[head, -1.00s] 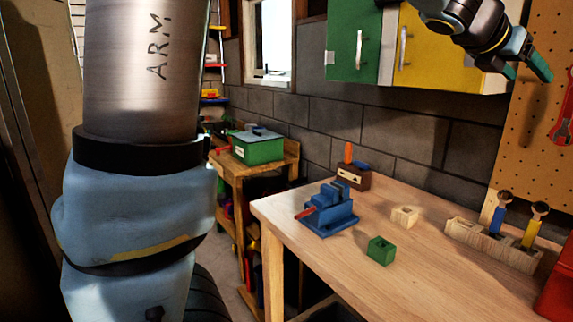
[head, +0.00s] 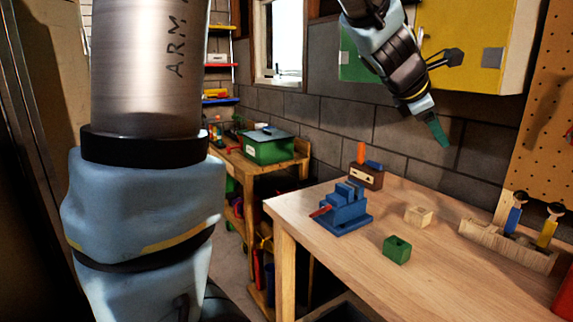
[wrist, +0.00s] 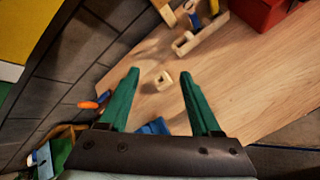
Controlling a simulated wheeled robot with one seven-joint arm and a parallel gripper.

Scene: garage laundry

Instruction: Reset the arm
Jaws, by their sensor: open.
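My gripper (head: 436,128) hangs in the air above the back of the workbench, in front of the block wall, pointing down and to the right. In the wrist view its two green fingers (wrist: 155,100) are spread apart with nothing between them. The bench top shows well below and beyond the fingertips. A small wooden block (wrist: 163,80) with a hole appears in the gap between the fingers, but it lies on the bench, apart from them. My gripper touches nothing in view.
The workbench (head: 350,270) carries a blue vise (head: 343,212), a green block (head: 397,250), a brown box (head: 366,176) and a wooden tool rack (head: 500,245). The yellow cabinet (head: 470,50) hangs close behind my arm. A green toolbox (head: 268,148) stands on the left shelf.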

